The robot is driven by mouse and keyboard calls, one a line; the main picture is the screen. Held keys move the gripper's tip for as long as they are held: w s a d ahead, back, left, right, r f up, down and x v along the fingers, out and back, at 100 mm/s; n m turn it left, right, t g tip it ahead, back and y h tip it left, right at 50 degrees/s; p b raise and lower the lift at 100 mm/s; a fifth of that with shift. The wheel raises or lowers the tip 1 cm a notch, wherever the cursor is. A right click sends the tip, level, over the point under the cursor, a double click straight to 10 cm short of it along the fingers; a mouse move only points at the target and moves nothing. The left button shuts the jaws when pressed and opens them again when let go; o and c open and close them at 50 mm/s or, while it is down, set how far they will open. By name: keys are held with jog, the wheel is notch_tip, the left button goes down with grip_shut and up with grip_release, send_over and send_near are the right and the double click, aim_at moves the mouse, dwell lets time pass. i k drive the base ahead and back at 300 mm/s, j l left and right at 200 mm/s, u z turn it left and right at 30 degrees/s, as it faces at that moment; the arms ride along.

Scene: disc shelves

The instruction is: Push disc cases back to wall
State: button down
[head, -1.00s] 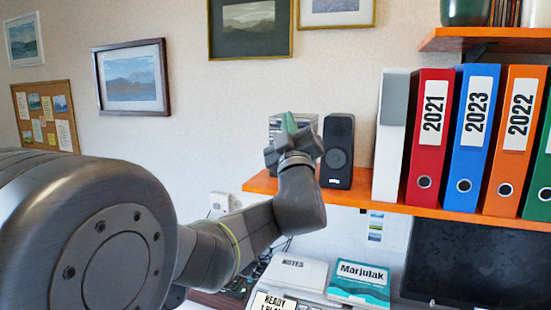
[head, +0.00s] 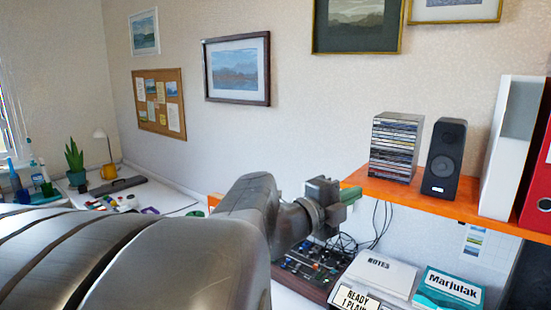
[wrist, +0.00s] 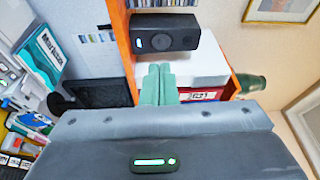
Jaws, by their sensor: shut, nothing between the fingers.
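The disc cases (head: 396,146) stand as one stacked block near the left end of the orange shelf (head: 470,208) in the head view. Their edges also show at the top of the wrist view (wrist: 165,3). My gripper (head: 350,194) is at the shelf's left end, to the left of and lower than the disc cases, apart from them. Its green fingers are together and empty, and they also show in the wrist view (wrist: 158,72). Whether the fingers touch the shelf edge cannot be told. The gap between the disc cases and the wall is hard to judge.
A black speaker (head: 443,160) stands just right of the disc cases. A white binder (head: 510,150) and a red binder (head: 540,185) are further right. The wall is behind.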

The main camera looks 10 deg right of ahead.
aim_at(396, 137)
jog(key=i+j+z, duration=0.2)
jog(key=j, duration=0.2)
jog(key=j+z, duration=0.15)
jog(key=j, duration=0.25)
jog(key=i+j+z, duration=0.2)
jog(key=j, duration=0.25)
jog(key=i+l+z, duration=0.1)
jog(key=i+z, duration=0.15)
jog(key=i, duration=0.15)
jog(key=i+z, duration=0.25)
jog(key=i, duration=0.2)
